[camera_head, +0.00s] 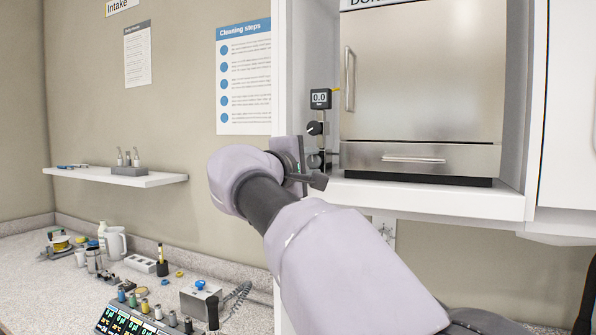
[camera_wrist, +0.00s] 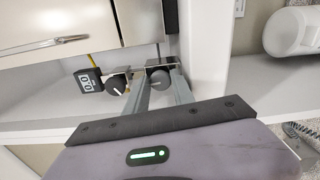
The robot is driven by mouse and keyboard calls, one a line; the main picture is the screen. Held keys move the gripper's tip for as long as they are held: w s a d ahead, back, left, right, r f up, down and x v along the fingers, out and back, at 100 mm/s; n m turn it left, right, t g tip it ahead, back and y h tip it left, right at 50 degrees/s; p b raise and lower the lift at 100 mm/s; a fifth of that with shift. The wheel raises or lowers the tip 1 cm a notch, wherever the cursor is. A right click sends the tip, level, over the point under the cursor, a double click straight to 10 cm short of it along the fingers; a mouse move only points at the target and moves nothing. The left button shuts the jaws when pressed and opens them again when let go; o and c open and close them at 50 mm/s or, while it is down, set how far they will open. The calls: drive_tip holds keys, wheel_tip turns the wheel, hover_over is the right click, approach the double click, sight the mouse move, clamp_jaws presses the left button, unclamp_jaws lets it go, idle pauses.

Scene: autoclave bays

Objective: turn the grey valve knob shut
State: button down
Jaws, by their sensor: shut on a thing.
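My gripper (camera_wrist: 160,84) is shut on a dark grey round knob (camera_wrist: 159,77); its two fingers lie on either side of it. The knob has a pale pointer line on its face. A second dark knob (camera_wrist: 117,85) with a white pointer line sits beside the held one, nearer the gauge, clear of the fingers. That second knob also shows in the head view (camera_head: 315,128), just above my gripper (camera_head: 316,163). In the head view my gripper and wrist cover most of the held knob.
A small black gauge (camera_head: 320,98) reading 0.0 is above the knobs. A steel autoclave (camera_head: 424,75) with a door handle and drawer stands right of them in a white bay. A wall shelf (camera_head: 115,177) and a cluttered counter (camera_head: 60,290) lie to the left.

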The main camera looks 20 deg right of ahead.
drive_tip(key=shift+m+b, duration=0.3)
drive_tip(key=shift+m, duration=0.2)
idle(0.3)
drive_tip(key=c, duration=1.1)
unclamp_jaws()
